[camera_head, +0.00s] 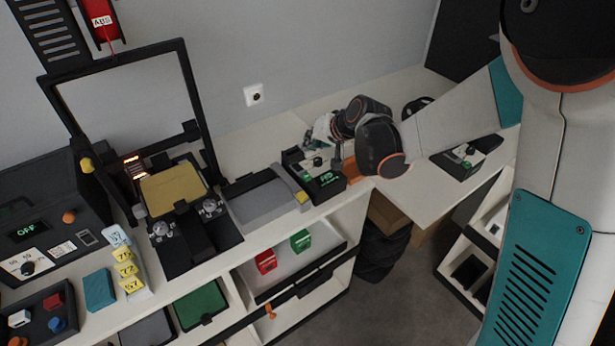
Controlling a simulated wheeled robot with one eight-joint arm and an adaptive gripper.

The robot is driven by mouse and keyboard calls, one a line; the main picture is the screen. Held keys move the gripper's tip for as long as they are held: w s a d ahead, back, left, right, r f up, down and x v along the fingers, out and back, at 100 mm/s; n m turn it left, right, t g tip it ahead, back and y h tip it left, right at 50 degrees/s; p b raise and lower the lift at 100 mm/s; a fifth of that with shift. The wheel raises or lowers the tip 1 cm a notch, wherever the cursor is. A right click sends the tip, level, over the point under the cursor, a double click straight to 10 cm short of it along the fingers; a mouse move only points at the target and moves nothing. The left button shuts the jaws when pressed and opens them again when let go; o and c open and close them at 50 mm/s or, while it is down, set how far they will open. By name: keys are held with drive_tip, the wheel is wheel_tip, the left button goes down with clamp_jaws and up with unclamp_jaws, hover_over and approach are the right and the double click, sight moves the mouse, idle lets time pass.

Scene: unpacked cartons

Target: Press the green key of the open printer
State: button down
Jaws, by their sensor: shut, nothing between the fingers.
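A black-framed machine (185,75) that looks like the open printer stands at the left with its framed panel upright. A yellow plate (172,190) lies in it, and a small lit orange display (134,166) shows behind the plate. I cannot make out a green key on it. My gripper (317,152) is shut and empty at the middle of the bench, well to the right of this machine. It is over or just behind a small black box with a green-lit display (328,180). A small green spot shows close to the fingertips; I cannot tell whether they touch it.
A grey flat-topped unit (265,202) lies between the machine and the black box. A black case reading OFF (35,232) and yellow number tags (126,268) are at the left. Red (266,260) and green (300,240) items sit in the shelf below. Another dark box (466,156) is at the right.

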sight(310, 175)
drive_tip(key=shift+f+b, duration=2.9)
drive_tip(key=shift+f, duration=1.35)
drive_tip(key=shift+f+b, duration=0.35)
drive_tip(key=shift+b, duration=0.05)
drive_tip(key=shift+f+b, duration=0.45)
drive_tip(key=shift+f, duration=0.05)
drive_tip(key=shift+r+p, duration=0.6)
drive_tip(key=shift+r, duration=0.35)
drive_tip(key=shift+r+p, duration=1.6)
drive_tip(key=shift+r, duration=0.9)
